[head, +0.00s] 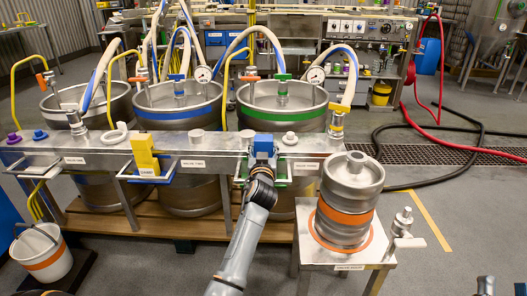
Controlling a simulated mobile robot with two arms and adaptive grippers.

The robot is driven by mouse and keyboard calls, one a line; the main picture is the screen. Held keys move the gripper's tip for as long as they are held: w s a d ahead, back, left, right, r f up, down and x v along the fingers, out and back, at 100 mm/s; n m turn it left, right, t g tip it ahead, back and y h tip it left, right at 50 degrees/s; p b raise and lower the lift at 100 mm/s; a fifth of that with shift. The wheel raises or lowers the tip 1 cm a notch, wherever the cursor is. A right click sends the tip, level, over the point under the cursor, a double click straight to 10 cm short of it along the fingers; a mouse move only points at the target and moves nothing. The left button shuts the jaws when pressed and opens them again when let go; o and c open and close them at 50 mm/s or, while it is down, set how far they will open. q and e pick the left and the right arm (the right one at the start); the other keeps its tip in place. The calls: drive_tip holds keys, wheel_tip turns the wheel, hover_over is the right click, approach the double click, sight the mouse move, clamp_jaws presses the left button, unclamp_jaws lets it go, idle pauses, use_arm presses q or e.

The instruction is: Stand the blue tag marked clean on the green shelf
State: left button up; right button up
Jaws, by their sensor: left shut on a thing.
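The blue tag (264,145) is upright at the front edge of the steel bench, held in my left gripper (263,169). The gripper reaches up from below and is shut on it. The green shelf (285,179) is a small green-edged bracket on the bench front, right behind and around the gripper, which hides much of it. I cannot tell whether the tag touches the shelf. Any marking on the tag is not readable. A dark part at the lower right edge seems to be my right gripper (487,286); its fingers are not clear.
A yellow tag (145,156) stands on the blue-edged shelf (166,174) to the left. Three kegs with hoses stand behind the bench (222,146). A keg with orange bands (346,200) stands on a low steel table (306,242) at right. A white bucket (43,255) is at lower left.

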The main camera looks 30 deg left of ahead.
use_arm(q)
drive_tip(key=o, duration=1.6)
drive_tip(key=shift+c, duration=0.2)
use_arm(e)
drive_tip(key=shift+s+r, duration=0.2)
drive_tip(key=shift+r, duration=0.05)
use_arm(q)
drive_tip(key=p+v, duration=0.1)
drive_tip(key=v, duration=0.4)
drive_tip(key=shift+s+d, duration=0.1)
drive_tip(key=shift+s, duration=0.05)
drive_tip(key=s+d+m+t+h, duration=0.1)
drive_tip(key=s+d+m+h, duration=0.3)
drive_tip(key=s+d+h, duration=0.3)
drive_tip(key=s+d+m+t+h+p, duration=0.1)
drive_tip(key=s+d+m+h, duration=0.4)
drive_tip(key=s+d, duration=1)
drive_tip(key=d+r+h, duration=0.1)
drive_tip(key=d+h, duration=0.1)
drive_tip(key=d, duration=0.2)
use_arm(e)
wheel_tip(320, 180, down, 10)
drive_tip(key=w+g+h, duration=0.2)
drive_tip(key=g, duration=0.4)
drive_tip(key=shift+w+d, duration=0.4)
